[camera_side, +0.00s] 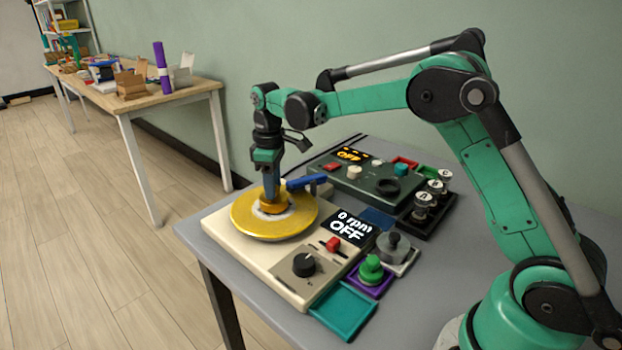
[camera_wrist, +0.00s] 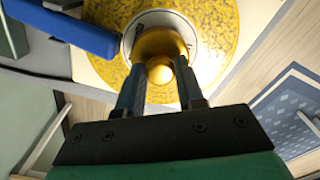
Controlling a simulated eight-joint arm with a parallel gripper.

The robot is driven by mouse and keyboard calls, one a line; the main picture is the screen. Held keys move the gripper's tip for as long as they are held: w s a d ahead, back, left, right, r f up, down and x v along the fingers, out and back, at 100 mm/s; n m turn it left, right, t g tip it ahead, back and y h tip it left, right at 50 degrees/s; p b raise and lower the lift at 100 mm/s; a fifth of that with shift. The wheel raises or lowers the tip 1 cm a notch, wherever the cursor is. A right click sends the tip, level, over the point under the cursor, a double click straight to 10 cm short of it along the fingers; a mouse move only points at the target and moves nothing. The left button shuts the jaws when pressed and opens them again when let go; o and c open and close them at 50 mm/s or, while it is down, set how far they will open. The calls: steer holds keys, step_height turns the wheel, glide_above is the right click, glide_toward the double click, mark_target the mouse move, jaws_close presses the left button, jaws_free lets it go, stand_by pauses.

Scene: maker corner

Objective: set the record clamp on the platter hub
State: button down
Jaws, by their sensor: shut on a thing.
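The gold record clamp (camera_side: 274,205) is between the fingers of my gripper (camera_side: 270,196), which is shut on it. It is upright over the middle of the yellow platter (camera_side: 246,221). The wrist view shows the clamp (camera_wrist: 159,45) with a round knob, gripped by both fingertips of my gripper (camera_wrist: 160,80), inside the pale centre label (camera_wrist: 188,30). The platter hub is hidden under the clamp. I cannot tell whether the clamp rests on it or hovers just above. The turntable (camera_side: 225,236) display reads 0 rpm OFF.
A blue tonearm (camera_side: 306,182) lies close to the right of my gripper. A green knob (camera_side: 371,268) on a purple pad and a grey knob (camera_side: 394,246) stand beside the turntable. A dark control panel (camera_side: 362,180) reading OFF stands behind. A teal tray (camera_side: 343,310) is in front.

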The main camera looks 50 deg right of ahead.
steer(key=shift+f, duration=0.15)
jaws_free()
steer(key=shift+r, duration=3.5)
